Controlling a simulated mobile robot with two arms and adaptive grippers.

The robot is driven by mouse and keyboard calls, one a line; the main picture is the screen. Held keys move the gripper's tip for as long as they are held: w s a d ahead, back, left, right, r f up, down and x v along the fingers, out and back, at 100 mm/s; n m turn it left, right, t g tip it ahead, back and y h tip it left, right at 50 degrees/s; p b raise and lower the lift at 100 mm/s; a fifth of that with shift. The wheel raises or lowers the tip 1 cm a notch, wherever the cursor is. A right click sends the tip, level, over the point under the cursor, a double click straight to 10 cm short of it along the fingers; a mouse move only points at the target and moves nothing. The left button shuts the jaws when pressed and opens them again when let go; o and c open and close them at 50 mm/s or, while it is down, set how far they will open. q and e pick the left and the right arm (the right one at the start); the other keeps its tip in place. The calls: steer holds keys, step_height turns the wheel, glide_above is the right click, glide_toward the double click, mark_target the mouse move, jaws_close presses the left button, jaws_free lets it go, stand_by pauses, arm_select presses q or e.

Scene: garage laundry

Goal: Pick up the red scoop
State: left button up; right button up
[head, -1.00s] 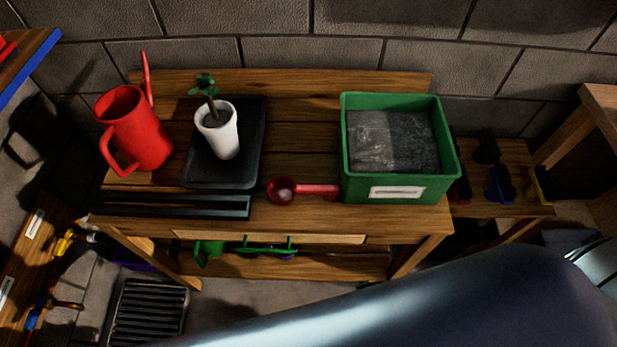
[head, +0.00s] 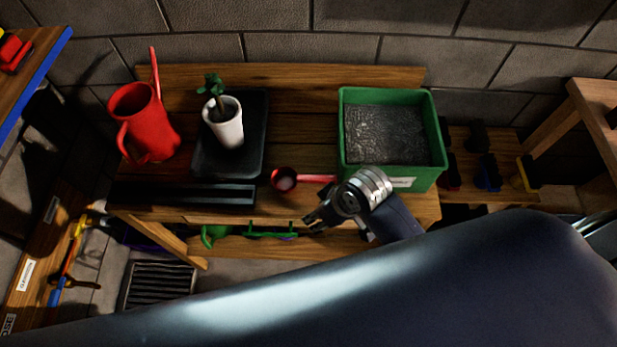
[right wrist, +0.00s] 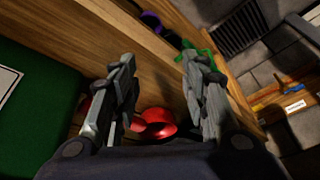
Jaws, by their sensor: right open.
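The red scoop (head: 287,179) lies on the wooden bench, its round bowl to the left and its handle running right toward the green bin (head: 437,150). The scoop bowl (right wrist: 154,124) shows lower down between the fingers, partly hidden. My left gripper is not in view.
A red watering can (head: 146,128) and a white plant pot (head: 226,128) on a black tray (head: 252,160) stand at left. A dark bar (head: 200,194) lies along the front edge. Green tools (head: 268,230) lie on the lower shelf.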

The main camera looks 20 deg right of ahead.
mark_target(314, 178)
steer(key=w+a+r+n, duration=0.2)
steer(key=w+n, duration=0.1)
steer(key=w+a+r+n+g, duration=0.1)
steer(key=w+a, duration=0.1)
steer(key=shift+w+r+n+p, duration=0.15)
steer(key=shift+r+n+p, duration=0.15)
steer(key=shift+r+n, duration=0.1)
steer(key=w+d+r+n+g+h, duration=0.1)
steer(key=w+d+r+n, duration=0.1)
steer(key=w+d+r+n+h, duration=0.1)
steer(key=w+d+r, duration=0.1)
steer(key=w, duration=0.1)
steer(key=shift+r+n+g+p, duration=0.2)
steer(key=shift+n+g+p, duration=0.1)
steer(key=shift+n+g, duration=0.1)
steer(key=shift+d+r+h, duration=0.15)
steer(key=shift+d+h, duration=0.1)
steer(key=shift+h, duration=0.05)
step_height(314, 178, down, 5)
steer(key=shift+w+d+p, duration=0.1)
steer(key=shift+p, duration=0.3)
steer(key=shift+f+p, duration=0.35)
steer(key=shift+f, duration=0.3)
steer(key=f, duration=0.1)
steer(key=f+p, duration=0.1)
steer(key=f, duration=0.1)
steer(key=shift+d+f, duration=0.2)
steer(key=shift+f, duration=0.45)
jaws_close()
